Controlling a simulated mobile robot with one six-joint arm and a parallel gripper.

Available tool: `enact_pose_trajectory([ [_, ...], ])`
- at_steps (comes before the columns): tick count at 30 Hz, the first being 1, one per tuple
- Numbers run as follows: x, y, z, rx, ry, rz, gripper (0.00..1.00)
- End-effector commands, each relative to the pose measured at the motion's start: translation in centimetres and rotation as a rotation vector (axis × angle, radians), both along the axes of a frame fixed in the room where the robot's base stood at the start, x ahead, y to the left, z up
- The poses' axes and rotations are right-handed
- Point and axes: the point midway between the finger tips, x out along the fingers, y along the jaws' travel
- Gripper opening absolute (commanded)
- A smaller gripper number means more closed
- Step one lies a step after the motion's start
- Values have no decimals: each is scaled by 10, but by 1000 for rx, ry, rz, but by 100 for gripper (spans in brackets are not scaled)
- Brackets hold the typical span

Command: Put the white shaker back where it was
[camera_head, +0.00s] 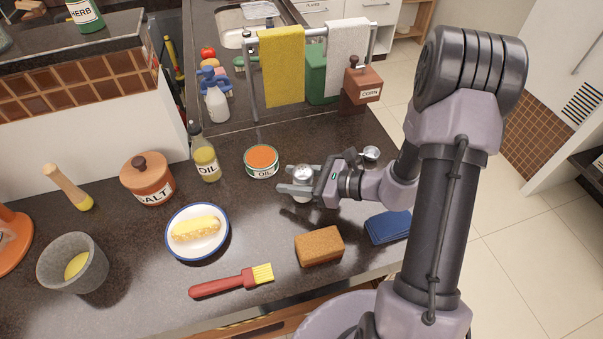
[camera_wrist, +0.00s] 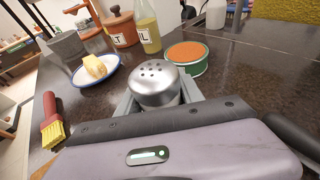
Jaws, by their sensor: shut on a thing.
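The white shaker (camera_head: 302,196) has a domed metal top with holes, which shows large in the wrist view (camera_wrist: 158,84). My gripper (camera_head: 292,188) is shut on the shaker, with a finger on each side of it. In the wrist view my gripper (camera_wrist: 160,108) hides most of the body below the top. The shaker looks upright, just in front of the tin of orange spice (camera_head: 262,162). I cannot tell whether its base touches the counter.
On the dark counter (camera_head: 150,290) stand a plate with food (camera_head: 182,252), a salt pot (camera_head: 148,180), an oil bottle (camera_head: 206,160), a brush (camera_head: 230,281), a sponge (camera_head: 318,246), a blue cloth (camera_head: 388,227) and a small metal cup (camera_head: 370,153). A towel rack (camera_head: 252,75) rises behind.

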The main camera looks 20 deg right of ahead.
Motion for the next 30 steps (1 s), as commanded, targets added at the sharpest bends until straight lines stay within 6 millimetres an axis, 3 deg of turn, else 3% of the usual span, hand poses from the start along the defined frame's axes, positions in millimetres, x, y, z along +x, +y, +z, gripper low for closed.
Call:
enact_pose_trajectory([
  [1,-2,2,-14,2,2,-2,0],
  [11,-2,2,-13,0,0,-3,0],
  [12,-2,2,-14,0,0,-3,46],
  [15,-2,2,-13,0,0,-3,66],
  [26,-2,2,-7,0,0,-3,66],
  [30,-14,-18,1,0,0,-8,66],
])
